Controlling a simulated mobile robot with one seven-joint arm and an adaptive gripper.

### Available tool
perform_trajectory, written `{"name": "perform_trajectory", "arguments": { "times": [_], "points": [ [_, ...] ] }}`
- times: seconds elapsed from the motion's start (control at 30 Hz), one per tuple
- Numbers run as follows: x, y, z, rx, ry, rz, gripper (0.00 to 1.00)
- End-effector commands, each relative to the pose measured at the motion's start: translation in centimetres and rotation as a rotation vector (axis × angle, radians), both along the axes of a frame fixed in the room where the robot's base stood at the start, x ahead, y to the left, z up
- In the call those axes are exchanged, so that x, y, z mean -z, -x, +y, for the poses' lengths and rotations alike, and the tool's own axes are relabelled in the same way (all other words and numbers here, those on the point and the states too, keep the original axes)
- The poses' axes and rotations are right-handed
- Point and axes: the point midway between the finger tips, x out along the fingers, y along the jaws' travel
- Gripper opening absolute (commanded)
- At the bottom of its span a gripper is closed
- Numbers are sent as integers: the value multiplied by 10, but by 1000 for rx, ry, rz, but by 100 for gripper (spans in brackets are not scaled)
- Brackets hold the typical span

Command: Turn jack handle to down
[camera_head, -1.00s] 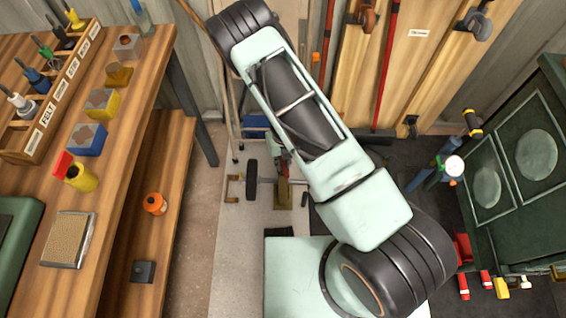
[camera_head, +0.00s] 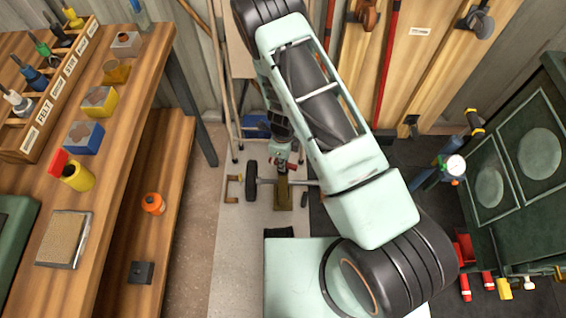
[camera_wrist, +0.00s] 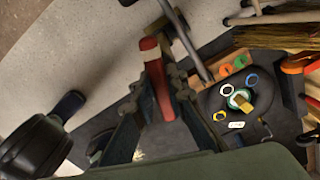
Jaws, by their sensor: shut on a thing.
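The jack (camera_head: 283,193) stands on the pale floor strip in the head view, with an olive-brown body and red parts at its top. My gripper (camera_head: 284,158) is at the top of the jack, partly hidden by my own arm.
A wheel (camera_head: 251,180) on a metal bar stands beside the jack. A workbench (camera_head: 128,100) with tools is at the left, and a dark green cabinet (camera_head: 515,205) at the right. In the wrist view, several coloured rings lie on a dark round surface (camera_wrist: 215,98).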

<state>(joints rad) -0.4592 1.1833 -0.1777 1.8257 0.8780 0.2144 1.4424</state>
Motion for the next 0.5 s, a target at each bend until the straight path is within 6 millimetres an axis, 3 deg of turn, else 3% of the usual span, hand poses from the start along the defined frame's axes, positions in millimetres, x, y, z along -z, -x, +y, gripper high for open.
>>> {"name": "perform_trajectory", "arguments": {
  "times": [0.5],
  "points": [
    [0, 0, 0, -491, -1, -1, 0]
  ]
}}
